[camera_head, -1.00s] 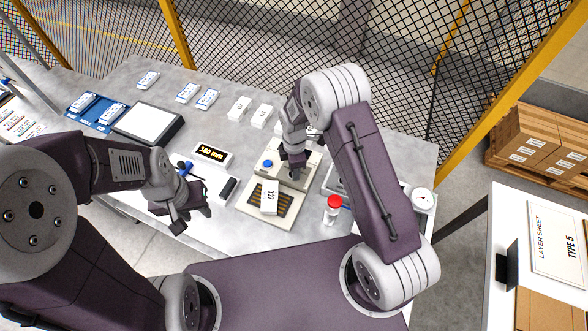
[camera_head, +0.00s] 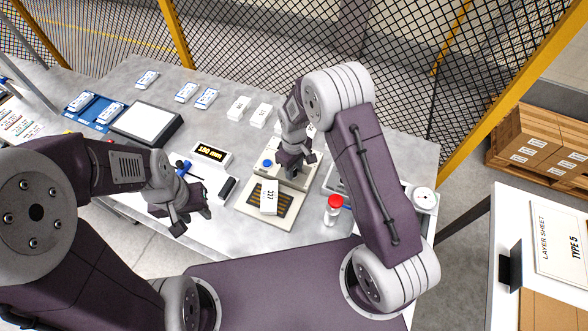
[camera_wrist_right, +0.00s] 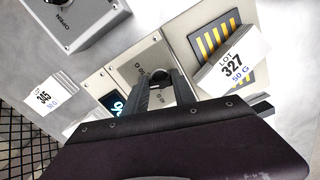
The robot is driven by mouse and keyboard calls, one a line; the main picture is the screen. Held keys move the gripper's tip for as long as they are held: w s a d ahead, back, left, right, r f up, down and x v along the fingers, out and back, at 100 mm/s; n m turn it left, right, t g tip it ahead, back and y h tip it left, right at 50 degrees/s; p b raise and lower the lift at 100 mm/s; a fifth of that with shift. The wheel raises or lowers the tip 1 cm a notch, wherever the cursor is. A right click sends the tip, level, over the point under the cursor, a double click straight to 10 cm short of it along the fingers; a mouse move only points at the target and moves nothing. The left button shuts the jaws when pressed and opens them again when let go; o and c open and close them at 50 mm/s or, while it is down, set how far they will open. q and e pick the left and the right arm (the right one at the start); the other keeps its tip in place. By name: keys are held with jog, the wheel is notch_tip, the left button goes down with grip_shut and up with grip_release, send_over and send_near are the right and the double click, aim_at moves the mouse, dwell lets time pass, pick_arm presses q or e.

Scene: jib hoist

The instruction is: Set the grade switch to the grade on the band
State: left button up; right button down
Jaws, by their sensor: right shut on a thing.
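My right gripper (camera_head: 297,168) points down at the grey-beige device behind the slotted plate. In the right wrist view its fingers (camera_wrist_right: 158,88) are shut on a small dark knob (camera_wrist_right: 160,76) on a grey panel, whose lettering is only partly readable. A white pack (camera_head: 269,199) lies on the slotted plate; in the right wrist view its label (camera_wrist_right: 232,66) reads LOT 327, 50 G. A small dark display (camera_wrist_right: 116,103) beside the knob is mostly hidden by the fingers. My left gripper (camera_head: 190,216) is open and empty at the table's front edge.
A red-capped bottle (camera_head: 333,209) and a round white dial (camera_head: 424,199) stand to the right. Another white pack (camera_wrist_right: 44,96) reads LOT 345, 50 G. A grey box (camera_wrist_right: 75,22) is marked OPEN.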

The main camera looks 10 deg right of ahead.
jog(key=m, duration=0.4)
jog(key=shift+a+f+m, duration=0.1)
jog(key=shift+m, duration=0.2)
jog(key=shift+s+m+b, duration=0.1)
jog(key=shift+m+b, duration=0.2)
jog(key=shift+m, duration=1.5)
jog(key=c, duration=1)
grip_release()
jog(key=shift+c, duration=0.2)
notch_tip(320, 180, up, 9)
jog(key=b, duration=0.1)
